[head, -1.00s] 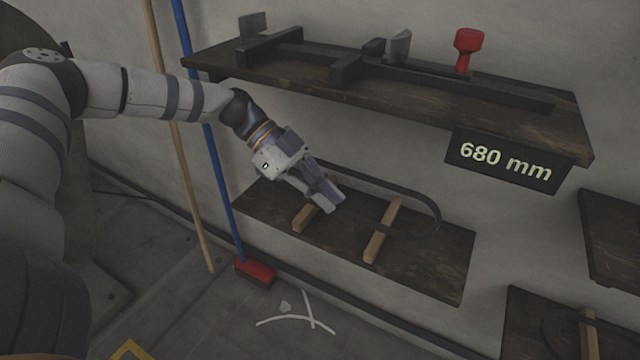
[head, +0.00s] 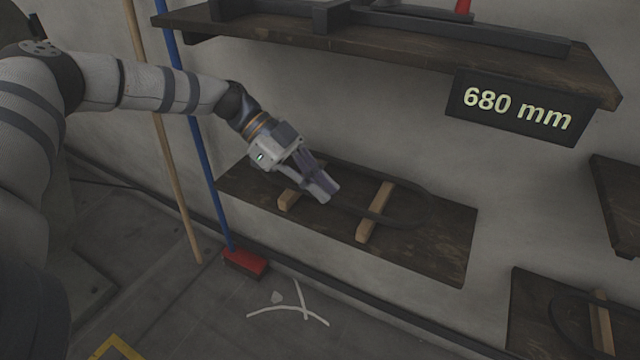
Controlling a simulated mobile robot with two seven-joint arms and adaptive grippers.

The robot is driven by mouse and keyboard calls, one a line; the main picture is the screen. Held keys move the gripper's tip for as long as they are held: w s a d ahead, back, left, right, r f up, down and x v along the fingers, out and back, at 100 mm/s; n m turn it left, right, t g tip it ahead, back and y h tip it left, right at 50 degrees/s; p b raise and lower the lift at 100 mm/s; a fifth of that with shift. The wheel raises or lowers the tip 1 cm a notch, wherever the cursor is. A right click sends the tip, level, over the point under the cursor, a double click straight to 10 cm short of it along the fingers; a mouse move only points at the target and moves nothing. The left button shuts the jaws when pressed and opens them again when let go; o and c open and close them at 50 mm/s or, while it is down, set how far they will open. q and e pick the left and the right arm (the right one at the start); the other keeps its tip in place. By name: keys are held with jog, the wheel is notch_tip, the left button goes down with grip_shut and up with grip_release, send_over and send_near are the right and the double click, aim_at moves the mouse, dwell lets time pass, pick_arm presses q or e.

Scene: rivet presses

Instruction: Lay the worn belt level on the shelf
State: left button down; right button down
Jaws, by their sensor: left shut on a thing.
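The worn belt (head: 352,209) is a dark loop stretching right from my left gripper over the lower wooden shelf (head: 442,250). Two pale wooden battens (head: 375,212) lie across this shelf, and the belt passes over the right one. My left gripper (head: 328,190) is shut on the near left part of the belt, low over the shelf by the left batten (head: 289,198). The belt looks close to level, low over the battens; I cannot tell whether it touches them. Its dark colour blends with the shelf, and the gripper hides its left end. My right gripper is not in view.
An upper shelf (head: 420,55) with dark metal parts and a 680 mm sign (head: 517,108) overhangs behind. A blue-handled red broom (head: 246,261) and a wooden pole (head: 165,150) stand left. Another shelf with a belt (head: 560,330) is at lower right.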

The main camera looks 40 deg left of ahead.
pick_arm(q)
jog(key=c, duration=1.7)
grip_release()
jog(key=v, duration=1.2)
jog(key=shift+a, duration=0.1)
